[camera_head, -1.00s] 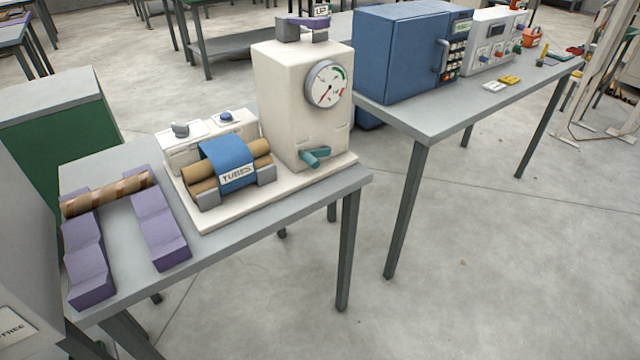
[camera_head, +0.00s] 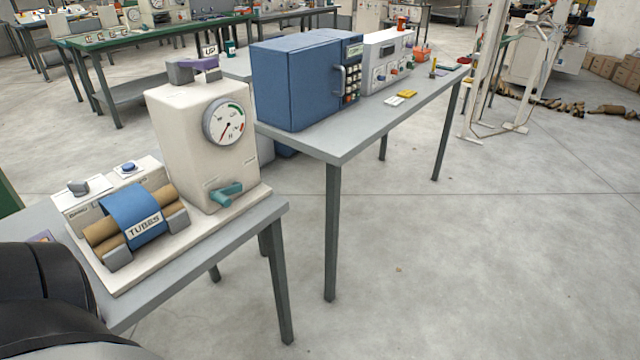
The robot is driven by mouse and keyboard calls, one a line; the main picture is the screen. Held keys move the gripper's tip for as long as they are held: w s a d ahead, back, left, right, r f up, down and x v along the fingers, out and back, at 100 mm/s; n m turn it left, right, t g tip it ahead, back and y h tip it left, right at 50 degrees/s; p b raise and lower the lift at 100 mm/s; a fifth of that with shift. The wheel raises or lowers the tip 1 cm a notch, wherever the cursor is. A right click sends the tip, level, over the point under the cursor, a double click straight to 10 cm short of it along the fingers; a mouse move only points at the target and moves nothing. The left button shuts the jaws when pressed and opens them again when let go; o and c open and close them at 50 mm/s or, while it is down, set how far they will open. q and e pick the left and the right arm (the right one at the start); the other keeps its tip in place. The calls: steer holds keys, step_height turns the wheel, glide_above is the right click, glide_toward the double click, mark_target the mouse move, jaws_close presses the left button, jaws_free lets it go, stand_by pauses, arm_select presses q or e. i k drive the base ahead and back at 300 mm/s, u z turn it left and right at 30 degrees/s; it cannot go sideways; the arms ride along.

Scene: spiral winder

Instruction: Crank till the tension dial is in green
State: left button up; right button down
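The spiral winder (camera_head: 180,140) is a cream upright box on a base, standing on a grey table. Its round white tension dial (camera_head: 217,119) is on the front face, with a green band at the upper right and a red band at the lower right. The needle seems to point down and left, outside the green. A teal crank handle (camera_head: 226,195) sticks out low on the same face, with nothing touching it. A purple lever (camera_head: 196,65) sits on top by an "UP" sign. Neither of my grippers is in view; a black part of my arm fills the lower left.
A blue strap labelled TUBES (camera_head: 133,217) lies over brown tubes (camera_head: 103,231) left of the winder. A second grey table (camera_head: 345,145) to the right holds a blue cabinet (camera_head: 295,85) and a white control box (camera_head: 388,60). The floor at front right is clear.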

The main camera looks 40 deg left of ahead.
mark_target(220, 196)
steer(key=z, duration=0.15)
steer(key=i, duration=1.25)
steer(key=u, duration=1.85)
